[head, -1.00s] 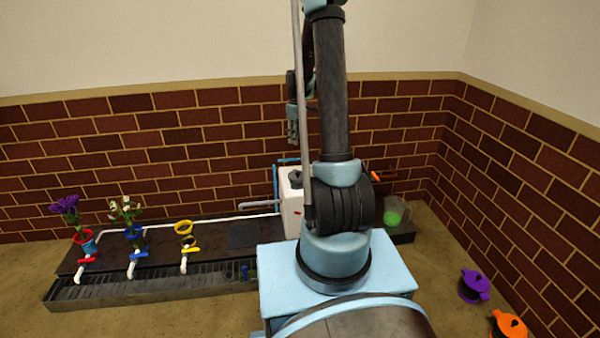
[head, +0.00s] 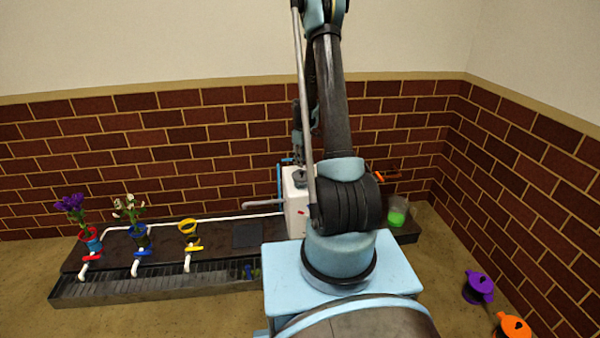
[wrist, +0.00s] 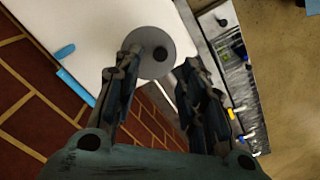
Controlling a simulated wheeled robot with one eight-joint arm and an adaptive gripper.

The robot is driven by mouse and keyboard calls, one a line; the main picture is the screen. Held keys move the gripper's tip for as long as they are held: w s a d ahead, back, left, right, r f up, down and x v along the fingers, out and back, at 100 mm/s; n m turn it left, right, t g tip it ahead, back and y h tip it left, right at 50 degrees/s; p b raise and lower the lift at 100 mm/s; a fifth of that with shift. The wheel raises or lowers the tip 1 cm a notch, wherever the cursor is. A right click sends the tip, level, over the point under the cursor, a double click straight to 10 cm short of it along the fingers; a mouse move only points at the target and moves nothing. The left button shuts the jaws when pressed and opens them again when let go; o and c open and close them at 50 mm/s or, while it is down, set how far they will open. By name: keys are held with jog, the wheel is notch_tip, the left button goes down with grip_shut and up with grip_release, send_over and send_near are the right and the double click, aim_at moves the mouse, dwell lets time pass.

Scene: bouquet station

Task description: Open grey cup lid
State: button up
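The grey lid (wrist: 143,66) is a round disc with a dark knob (wrist: 160,53), on top of a white box-like container (wrist: 95,25). In the head view the lid (head: 299,180) sits on the white container (head: 295,211), partly hidden by my arm. My gripper (wrist: 162,61) is open above the lid. In the wrist view, the knob appears between its two fingertips. I cannot tell whether the fingers touch it.
Vases with purple flowers (head: 73,207) and white flowers (head: 129,208), and a yellow-rimmed one (head: 188,228), stand at left behind coloured taps. A clear cup with green contents (head: 397,214) stands right of the container. Purple (head: 478,287) and orange (head: 514,328) lidded pots are at far right.

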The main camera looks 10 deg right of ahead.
aim_at(301, 172)
jog(key=shift+f, duration=3.1)
jog(key=shift+c, duration=0.4)
grip_shut()
jog(key=shift+a, duration=0.3)
jog(key=shift+d+r, duration=0.1)
jog(key=shift+d, duration=0.05)
